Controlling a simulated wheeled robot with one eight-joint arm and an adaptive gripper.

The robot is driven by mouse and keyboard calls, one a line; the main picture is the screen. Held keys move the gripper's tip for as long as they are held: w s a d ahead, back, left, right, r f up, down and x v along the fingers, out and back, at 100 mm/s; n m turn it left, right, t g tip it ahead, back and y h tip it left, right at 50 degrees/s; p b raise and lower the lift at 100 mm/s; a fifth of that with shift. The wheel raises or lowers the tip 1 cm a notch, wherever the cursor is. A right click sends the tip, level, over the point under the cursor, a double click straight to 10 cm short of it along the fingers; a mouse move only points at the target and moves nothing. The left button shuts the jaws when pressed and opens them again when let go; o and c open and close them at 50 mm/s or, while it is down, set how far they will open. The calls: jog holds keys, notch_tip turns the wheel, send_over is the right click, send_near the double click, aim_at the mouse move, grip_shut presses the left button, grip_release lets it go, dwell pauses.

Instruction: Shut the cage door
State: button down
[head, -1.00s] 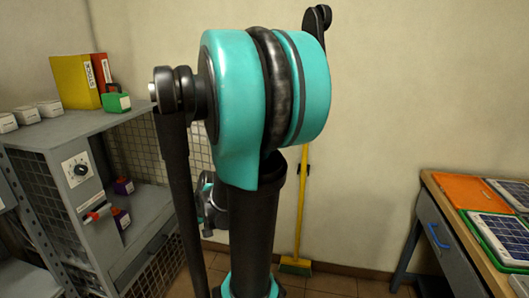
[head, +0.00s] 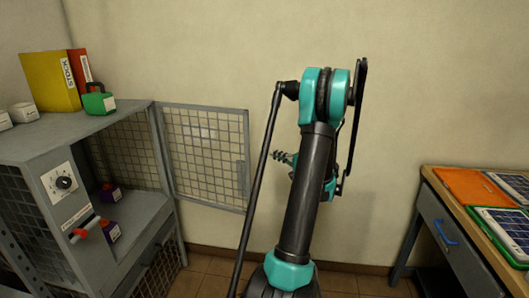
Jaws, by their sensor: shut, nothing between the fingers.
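The cage door (head: 205,150) is a grey-framed wire-mesh panel. It stands wide open to the right of the grey cage cabinet (head: 125,113), hinged at the opening's right side, with a small latch plate on its free edge. My gripper (head: 278,157) is shut and empty, to the right of the door's free edge and apart from it in the picture. Part of it is hidden behind my own arm. How far it is from the door in depth is hard to tell.
Binders (head: 52,80) and a green box (head: 99,103) stand on top. A wooden bench (head: 440,200) with panels is at right.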

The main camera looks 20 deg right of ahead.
jog(key=d+x, duration=0.1)
jog(key=x, duration=0.9)
jog(key=shift+s+a, duration=1.45)
jog(key=shift+a, duration=0.1)
jog(key=shift+a, duration=0.1)
